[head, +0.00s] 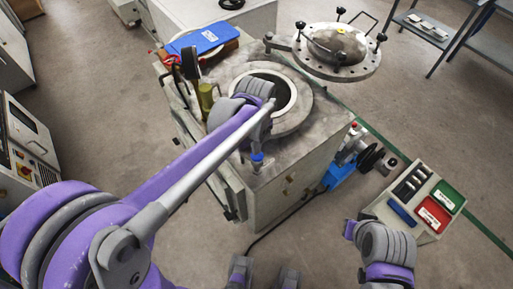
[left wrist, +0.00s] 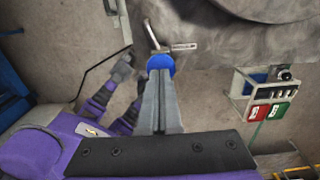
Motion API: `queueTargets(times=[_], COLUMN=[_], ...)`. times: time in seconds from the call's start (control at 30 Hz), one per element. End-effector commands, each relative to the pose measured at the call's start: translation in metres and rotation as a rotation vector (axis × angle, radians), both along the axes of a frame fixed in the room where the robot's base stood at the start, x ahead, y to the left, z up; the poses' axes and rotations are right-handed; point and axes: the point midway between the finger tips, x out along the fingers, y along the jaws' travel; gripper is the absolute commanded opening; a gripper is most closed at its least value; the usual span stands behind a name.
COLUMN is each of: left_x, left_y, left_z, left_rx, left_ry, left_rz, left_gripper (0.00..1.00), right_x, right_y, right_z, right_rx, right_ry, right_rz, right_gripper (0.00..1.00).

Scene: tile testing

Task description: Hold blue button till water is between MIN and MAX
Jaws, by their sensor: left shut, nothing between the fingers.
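The blue button (head: 257,158) is a small round blue cap on top of the grey test machine (head: 283,172), in front of its round opening. In the left wrist view the blue button (left wrist: 160,63) is right at the tips of my left gripper (left wrist: 160,74). The fingers are shut with nothing between them, and the tips appear to touch or nearly touch the button. In the head view my left wrist hides most of the gripper. The water and its MIN and MAX marks cannot be made out.
A round bolted lid (head: 338,52) is swung aside beside the opening. A blue clipboard (head: 196,42) lies at the machine's back left corner. A control box with red and green panels (head: 432,212) stands at right. A shelf is at upper right.

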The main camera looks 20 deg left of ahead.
Motion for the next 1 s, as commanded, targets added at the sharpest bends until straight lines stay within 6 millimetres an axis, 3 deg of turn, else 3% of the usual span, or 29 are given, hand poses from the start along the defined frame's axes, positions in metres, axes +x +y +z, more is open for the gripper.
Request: queueTargets(times=[0.47, 0.7, 1.0], left_x=[0.0, 0.0, -0.001], left_y=[0.0, 0.0, 0.0], left_z=[-0.009, -0.029, -0.028], left_rx=[0.0, 0.0, -0.001], left_ry=[0.0, 0.0, 0.002], left_rz=[0.0, 0.0, 0.0], left_gripper=[0.0, 0.0, 0.0], right_x=[0.0, -0.003, -0.002], right_y=[0.0, 0.0, 0.0], right_z=[-0.001, -0.016, -0.014], right_rx=[0.0, 0.0, 0.0], right_ry=[0.0, 0.006, 0.005], right_rz=[0.0, 0.0, 0.0], right_gripper=[0.0, 0.0, 0.0])
